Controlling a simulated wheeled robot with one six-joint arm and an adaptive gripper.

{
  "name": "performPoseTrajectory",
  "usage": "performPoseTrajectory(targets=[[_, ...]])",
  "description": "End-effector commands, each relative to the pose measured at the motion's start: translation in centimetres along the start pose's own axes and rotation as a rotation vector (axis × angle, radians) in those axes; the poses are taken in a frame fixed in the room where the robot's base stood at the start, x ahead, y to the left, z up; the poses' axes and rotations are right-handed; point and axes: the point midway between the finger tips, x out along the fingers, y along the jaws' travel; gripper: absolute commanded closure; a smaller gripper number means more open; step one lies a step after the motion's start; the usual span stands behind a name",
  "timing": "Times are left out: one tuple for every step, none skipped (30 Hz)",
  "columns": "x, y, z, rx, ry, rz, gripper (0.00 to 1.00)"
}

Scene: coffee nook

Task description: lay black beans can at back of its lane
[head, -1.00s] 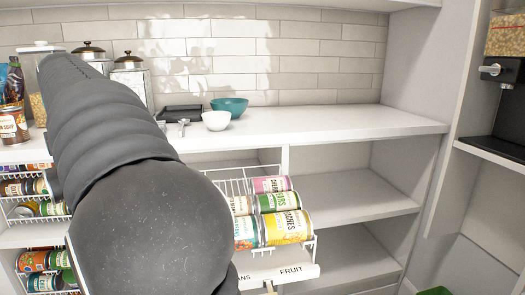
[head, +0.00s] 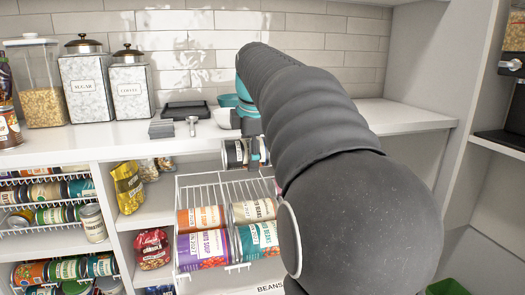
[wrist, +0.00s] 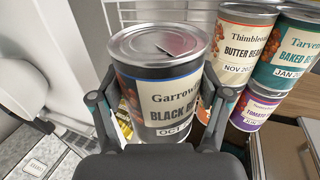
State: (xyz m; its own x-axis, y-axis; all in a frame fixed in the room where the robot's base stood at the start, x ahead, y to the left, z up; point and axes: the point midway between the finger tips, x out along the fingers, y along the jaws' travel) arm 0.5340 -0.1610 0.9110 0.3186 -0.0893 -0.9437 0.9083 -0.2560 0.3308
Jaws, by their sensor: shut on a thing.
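The black beans can (wrist: 168,95), with a dark label and bare metal lid, is between the two fingers of my gripper (wrist: 160,112) in the wrist view. In the head view my gripper (head: 246,140) holds this can (head: 233,153) above the back of the white wire rack (head: 200,188). The beans lane holds a butter beans can (head: 254,210) with a baked beans can (head: 258,238) in front of it, both lying down. They also show at the right in the wrist view. The BEANS label (head: 270,287) is on the rack's front. My arm hides the rack's right part.
An orange-labelled can (head: 200,219) and a purple tomato soup can (head: 203,248) lie in the lane to the left. The counter (head: 130,141) edge is close above and behind the can.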

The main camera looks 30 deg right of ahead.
Motion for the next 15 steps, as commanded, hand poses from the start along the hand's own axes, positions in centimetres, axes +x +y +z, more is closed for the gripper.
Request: performPoseTrajectory(targets=[[0.2, 0.0, 0.0, 0.000, 0.000, 0.001, 0.87], [0.3, -0.1, 0.0, 0.000, 0.000, 0.001, 0.87], [0.6, -0.1, 0.1, 0.001, 0.000, 0.001, 0.87], [0.8, -0.2, 0.1, 0.001, 0.000, 0.001, 0.87], [1.1, -0.2, 0.1, 0.002, -0.001, 0.000, 0.87], [1.4, -0.3, 0.2, 0.003, -0.001, 0.000, 0.87], [1.6, -0.4, 0.2, 0.003, -0.001, 0.000, 0.87], [1.9, -0.4, 0.2, 0.004, -0.001, 0.001, 0.87], [2.2, -0.5, 0.3, 0.005, -0.002, 0.001, 0.87], [2.5, -0.5, 0.3, 0.005, -0.002, 0.000, 0.87], [2.7, -0.6, 0.3, 0.005, -0.002, 0.000, 0.87], [3.0, -0.6, 0.3, 0.005, -0.002, 0.001, 0.87], [3.3, -0.7, 0.3, 0.005, -0.002, 0.001, 0.87], [3.5, -0.7, 0.3, 0.005, -0.002, 0.001, 0.87], [3.8, -0.8, 0.3, 0.005, -0.002, 0.000, 0.87]])
